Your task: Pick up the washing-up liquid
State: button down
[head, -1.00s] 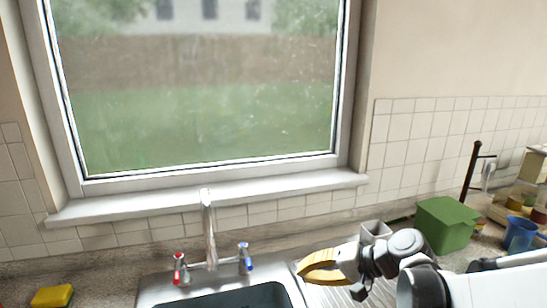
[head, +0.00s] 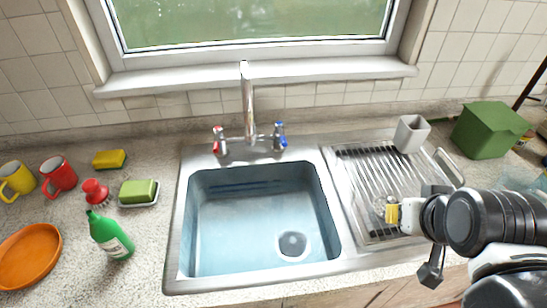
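The washing-up liquid looks to be the green bottle (head: 108,236) with a pale label, on the speckled worktop left of the sink. A red item (head: 95,192), perhaps a brush, shows right behind its top; I cannot tell whether they touch. My gripper (head: 391,212) is far to the right, over the ribbed drainer, empty as far as I can see. Its yellow finger part is seen end-on, so its opening is unclear.
The sink (head: 230,225) and tap (head: 247,105) lie between my gripper and the bottle. Near the bottle are an orange plate (head: 30,256), a green soap or sponge on a dish (head: 138,192), a yellow sponge (head: 109,159), and red (head: 60,174) and yellow (head: 17,181) mugs.

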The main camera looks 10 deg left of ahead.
aim_at(106, 231)
jog(key=u, duration=2.2)
jog(key=z, duration=1.5)
jog(key=u, duration=1.5)
jog(key=i+j+z, duration=0.15)
jog(key=j, duration=0.4)
jog(key=k, duration=0.05)
